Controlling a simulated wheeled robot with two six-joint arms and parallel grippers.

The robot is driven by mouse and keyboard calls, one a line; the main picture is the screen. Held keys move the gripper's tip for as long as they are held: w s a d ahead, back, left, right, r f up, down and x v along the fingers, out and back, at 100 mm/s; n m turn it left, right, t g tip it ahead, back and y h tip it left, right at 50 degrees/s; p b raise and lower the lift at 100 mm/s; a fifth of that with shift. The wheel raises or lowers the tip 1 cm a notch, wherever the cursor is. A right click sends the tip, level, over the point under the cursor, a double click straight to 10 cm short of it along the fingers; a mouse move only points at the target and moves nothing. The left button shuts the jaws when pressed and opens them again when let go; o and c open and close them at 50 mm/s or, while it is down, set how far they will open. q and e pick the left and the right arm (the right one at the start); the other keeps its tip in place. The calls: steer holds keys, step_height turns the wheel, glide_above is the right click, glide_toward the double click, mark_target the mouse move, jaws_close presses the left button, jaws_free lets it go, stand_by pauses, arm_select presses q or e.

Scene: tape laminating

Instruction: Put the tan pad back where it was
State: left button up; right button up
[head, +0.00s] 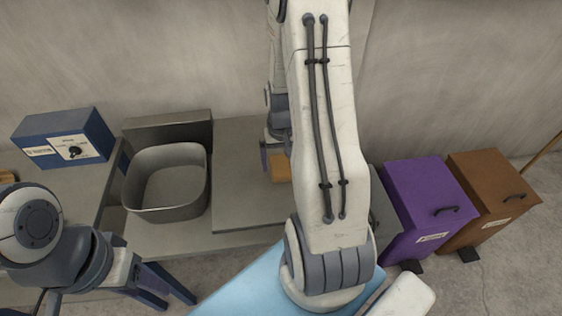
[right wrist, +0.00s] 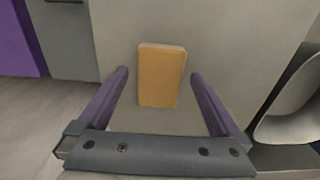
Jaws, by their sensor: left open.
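The tan pad (head: 282,168) lies on the grey worktop right of the steel basin, partly hidden by my right arm in the head view. In the right wrist view the tan pad (right wrist: 162,75) is a block between and ahead of the purple fingers, with a gap on each side. My right gripper (right wrist: 162,90) is open and empty; in the head view it (head: 276,158) is mostly hidden behind its arm. My left gripper (head: 180,302) is open and empty at the lower left, in front of the worktop.
A steel basin (head: 133,185) stands left of the pad, and a blue control box (head: 62,139) is further left. A purple bin (head: 425,205) and a brown bin (head: 490,195) stand on the right. A light blue surface (head: 245,290) lies at the bottom. The worktop (head: 240,190) around the pad looks clear.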

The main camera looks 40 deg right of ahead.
mark_target(281, 168)
step_height(281, 168, up, 12)
steer(key=s+a+r+n, duration=0.1)
steer(key=a+r+n, duration=0.15)
steer(key=a, duration=0.75)
steer(key=s+a+r+n, duration=0.1)
steer(key=a+n, duration=0.3)
steer(key=a, duration=0.5)
steer(key=s+a+r+n+y, duration=0.1)
steer(key=s+a+n, duration=0.6)
steer(key=s+a, duration=0.4)
steer(key=shift+s+a+p, duration=0.15)
steer(key=shift+s+p, duration=0.15)
steer(key=shift+s, duration=0.9)
